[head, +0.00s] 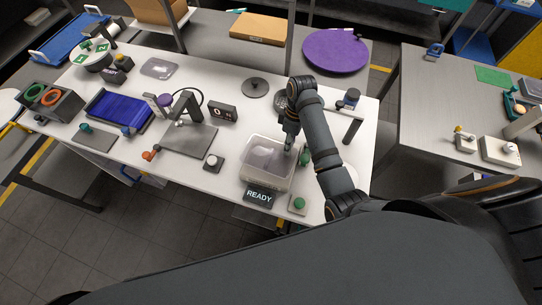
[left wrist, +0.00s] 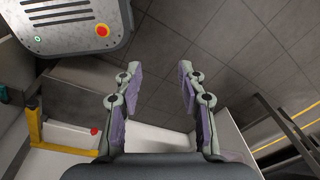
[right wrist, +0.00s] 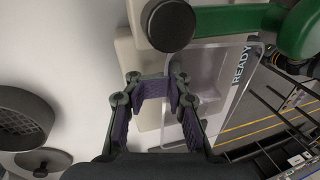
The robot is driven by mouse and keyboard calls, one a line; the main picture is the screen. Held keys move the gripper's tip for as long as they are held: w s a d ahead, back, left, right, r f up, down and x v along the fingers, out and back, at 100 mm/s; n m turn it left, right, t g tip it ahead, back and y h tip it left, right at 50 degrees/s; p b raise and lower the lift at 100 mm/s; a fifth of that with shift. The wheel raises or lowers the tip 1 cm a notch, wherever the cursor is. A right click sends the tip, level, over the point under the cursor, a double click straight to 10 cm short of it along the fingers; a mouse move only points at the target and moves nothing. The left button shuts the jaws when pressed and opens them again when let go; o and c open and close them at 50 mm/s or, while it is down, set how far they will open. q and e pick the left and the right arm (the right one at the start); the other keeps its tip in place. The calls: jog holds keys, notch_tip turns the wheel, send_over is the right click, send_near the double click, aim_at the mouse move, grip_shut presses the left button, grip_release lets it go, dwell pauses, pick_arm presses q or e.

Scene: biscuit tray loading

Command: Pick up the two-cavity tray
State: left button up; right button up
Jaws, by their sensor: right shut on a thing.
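A clear plastic tray (head: 262,158) sits in a pale holder behind the READY sign near the front of the white table. It also shows in the right wrist view (right wrist: 204,75), beside the fingers. My right gripper (head: 290,141) reaches down to its right-hand back edge. In the right wrist view the right gripper (right wrist: 170,92) is shut on the tray's rim, its fingers close together. I cannot make out the tray's cavities. My left gripper (left wrist: 160,92) is open and empty above the floor; it does not show in the head view.
The READY sign (head: 260,195) and a green button box (head: 298,204) stand at the table's front edge by the tray. Another clear tray (head: 160,67) lies farther back left. A dark disc (head: 255,87), a small 0 display (head: 222,111) and a stand plate (head: 188,139) are left of my right arm.

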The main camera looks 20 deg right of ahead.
pick_arm(q)
jog(key=shift+w+d+r+t, duration=0.1)
jog(key=shift+w+t, duration=0.2)
jog(key=shift+w, duration=0.55)
jog(key=shift+s, duration=0.1)
